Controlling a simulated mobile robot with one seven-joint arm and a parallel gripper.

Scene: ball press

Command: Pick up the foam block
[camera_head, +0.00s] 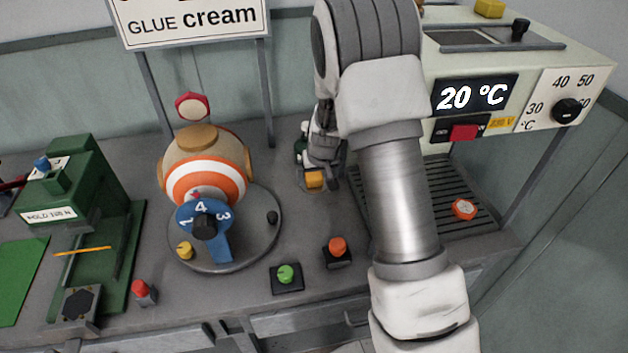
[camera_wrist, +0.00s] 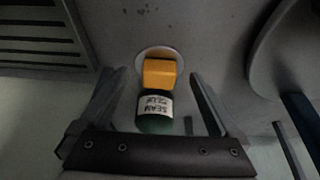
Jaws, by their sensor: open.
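A small yellow-orange block (camera_head: 313,179), which looks like the foam block, sits on the bench below my gripper (camera_head: 326,176). In the wrist view the block (camera_wrist: 159,73) lies on a round grey disc (camera_wrist: 145,55), between the lines of the two fingers. My gripper (camera_wrist: 154,80) is open, and nothing is held. A green bottle (camera_wrist: 154,112) with a white seam glue label lies in line with the block, nearer the gripper body in the picture. I cannot tell whether bottle and block touch. The bottle shows only partly behind the gripper in the head view.
A striped ball (camera_head: 205,185) on a round stand with a numbered blue dial is to the left. A green press (camera_head: 95,220) stands further left. A heater unit with a 20 °C display (camera_head: 475,95) and slatted tray is right. Another yellow block (camera_head: 489,8) lies on top of it.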

